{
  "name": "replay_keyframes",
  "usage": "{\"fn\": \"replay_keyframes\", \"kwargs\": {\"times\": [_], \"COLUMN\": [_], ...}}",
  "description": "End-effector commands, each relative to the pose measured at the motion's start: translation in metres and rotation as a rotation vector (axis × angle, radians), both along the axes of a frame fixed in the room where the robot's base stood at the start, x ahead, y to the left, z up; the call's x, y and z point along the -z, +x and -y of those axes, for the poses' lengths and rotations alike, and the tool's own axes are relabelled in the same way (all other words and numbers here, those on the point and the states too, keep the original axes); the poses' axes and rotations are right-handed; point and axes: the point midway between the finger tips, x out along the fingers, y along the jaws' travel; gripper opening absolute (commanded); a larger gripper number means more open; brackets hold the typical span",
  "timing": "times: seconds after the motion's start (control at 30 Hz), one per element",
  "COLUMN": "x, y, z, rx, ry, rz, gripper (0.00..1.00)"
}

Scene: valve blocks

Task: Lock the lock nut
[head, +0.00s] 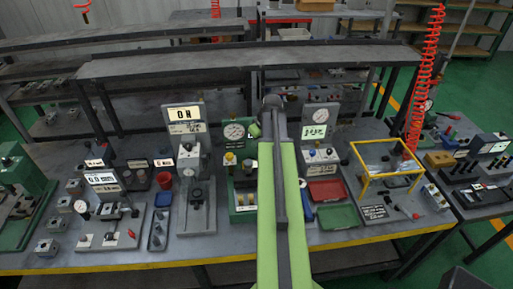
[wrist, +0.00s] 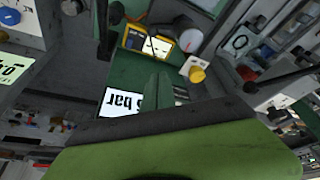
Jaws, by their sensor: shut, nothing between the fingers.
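I cannot make out the lock nut for certain in either view. A green valve panel (head: 243,198) stands on the bench just left of my arm, with a yellow knob (head: 230,157), dark fittings and a round gauge (head: 234,131) behind. In the wrist view, a yellow knob on a white plate (wrist: 197,75) and a yellow-framed display (wrist: 150,43) lie beyond my gripper. My gripper (wrist: 163,85) shows as narrow green fingers close together, shut and empty, above green surface. In the head view my arm hides part of the bench right of the panel.
A tall grey fixture (head: 194,205) stands left of the panel. On the right are a red tray (head: 327,190), a green tray (head: 338,217) and a yellow frame (head: 386,178). The bench has little free room.

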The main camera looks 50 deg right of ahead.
Motion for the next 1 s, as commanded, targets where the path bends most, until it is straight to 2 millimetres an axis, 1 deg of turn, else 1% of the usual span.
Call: {"fn": "replay_keyframes", "kwargs": {"times": [0.03, 0.37, 0.43, 0.5, 0.6, 1.0], "x": [0.017, 0.086, 0.080, 0.081, 0.082, 0.082], "y": [0.004, 0.029, 0.013, 0.000, -0.009, -0.012], "z": [0.001, 0.002, -0.001, -0.002, -0.002, -0.001], "rx": [-0.001, -0.002, 0.002, 0.002, 0.000, 0.003], "ry": [0.000, -0.001, 0.000, 0.000, 0.000, 0.000], "rz": [0.000, 0.000, 0.000, 0.000, 0.000, 0.000], "gripper": [0.00, 0.00, 0.00, 0.00, 0.00, 0.00]}}
